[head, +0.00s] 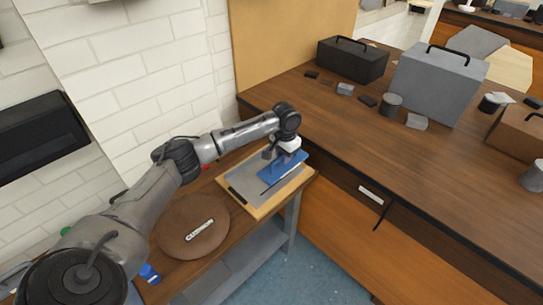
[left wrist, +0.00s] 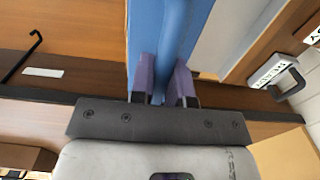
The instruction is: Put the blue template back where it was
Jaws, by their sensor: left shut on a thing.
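The blue template (head: 277,173) is a flat blue piece above the right part of a wooden board with a grey top (head: 243,186). My left gripper (head: 281,154) reaches over it from the left side of the head view. In the left wrist view the blue template (left wrist: 144,38) rises from between the purple fingers of my left gripper (left wrist: 164,80), which are shut on its raised blue ridge. I cannot tell whether the template touches the board or hangs just above it. My right gripper is not in view.
The board lies on a narrow wooden side table with a round brown piece (head: 181,238) beside it. A large brown workbench (head: 330,125) stands to the right, carrying a black box (head: 350,62), a grey toolbox (head: 432,85) and small blocks. A white brick wall is behind.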

